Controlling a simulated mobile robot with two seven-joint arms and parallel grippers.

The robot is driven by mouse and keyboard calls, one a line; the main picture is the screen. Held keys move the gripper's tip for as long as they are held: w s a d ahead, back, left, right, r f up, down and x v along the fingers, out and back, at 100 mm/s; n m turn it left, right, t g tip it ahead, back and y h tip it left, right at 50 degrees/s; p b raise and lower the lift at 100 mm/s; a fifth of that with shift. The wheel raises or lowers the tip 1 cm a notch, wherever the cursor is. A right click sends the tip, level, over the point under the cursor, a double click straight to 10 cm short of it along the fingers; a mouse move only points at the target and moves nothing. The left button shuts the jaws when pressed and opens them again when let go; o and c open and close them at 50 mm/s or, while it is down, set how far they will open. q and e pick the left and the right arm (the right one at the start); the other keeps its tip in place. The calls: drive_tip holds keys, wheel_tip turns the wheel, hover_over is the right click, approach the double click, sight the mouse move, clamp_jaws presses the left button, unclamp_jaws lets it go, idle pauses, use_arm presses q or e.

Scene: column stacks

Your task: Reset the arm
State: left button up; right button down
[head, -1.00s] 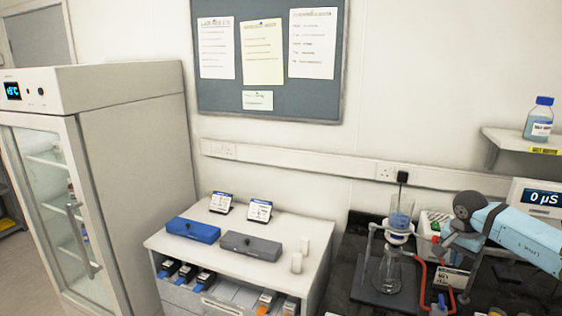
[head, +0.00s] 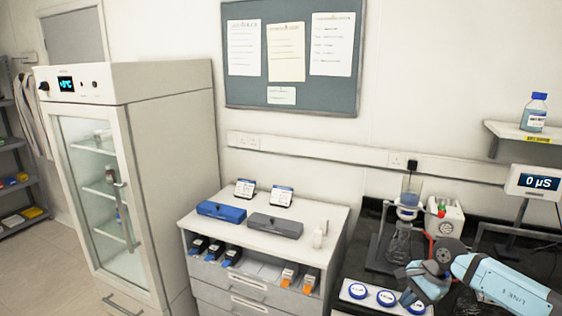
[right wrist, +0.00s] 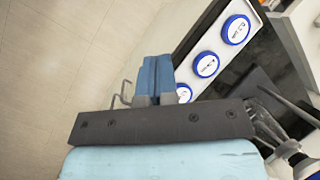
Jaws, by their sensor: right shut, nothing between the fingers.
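My right arm, light blue with grey joints, comes in from the right edge of the head view over the black bench. Its right gripper (head: 408,296) is low at the front of the bench, beside a white holder (head: 345,294) with several blue-rimmed round lids (head: 386,298). In the right wrist view the blue fingers (right wrist: 153,78) are pressed together with nothing between them, and the lids (right wrist: 205,64) lie just beyond and to their right. I cannot tell whether the gripper touches the holder. My left gripper is in neither view.
A glass column (head: 409,192) stands on a stand above a flask (head: 398,245), behind the gripper. A white meter (head: 535,183) is at the right. A drawer cabinet (head: 260,217) and a glass-door fridge (head: 160,160) stand left. Floor (right wrist: 60,70) is open beside the bench.

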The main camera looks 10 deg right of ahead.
drive_tip(key=s+a+f+m+t+y, duration=0.1)
drive_tip(key=s+a+m+t+y, duration=0.2)
drive_tip(key=a+m, duration=0.4)
drive_tip(key=s+a+m+t+y, duration=0.1)
drive_tip(key=s+a+m+y, duration=0.35)
drive_tip(key=a, duration=0.35)
drive_tip(key=s+a+f+m+t+y, duration=0.1)
drive_tip(key=s+a+m+t+y, duration=0.15)
drive_tip(key=a+m+y, duration=0.4)
drive_tip(key=s+d+f+n+t+h, duration=0.1)
drive_tip(key=s+f+n+h, duration=0.6)
drive_tip(key=n, duration=1)
drive_tip(key=s+d+f+n+t+h, duration=0.2)
drive_tip(key=s+f+n+h, duration=0.6)
drive_tip(key=s+n, duration=0.4)
drive_tip(key=n, duration=0.5)
drive_tip(key=shift+s+d+f+n+h, duration=0.3)
drive_tip(key=shift+s+f+n, duration=0.05)
drive_tip(key=shift+n, duration=0.05)
drive_tip(key=shift+d, duration=0.15)
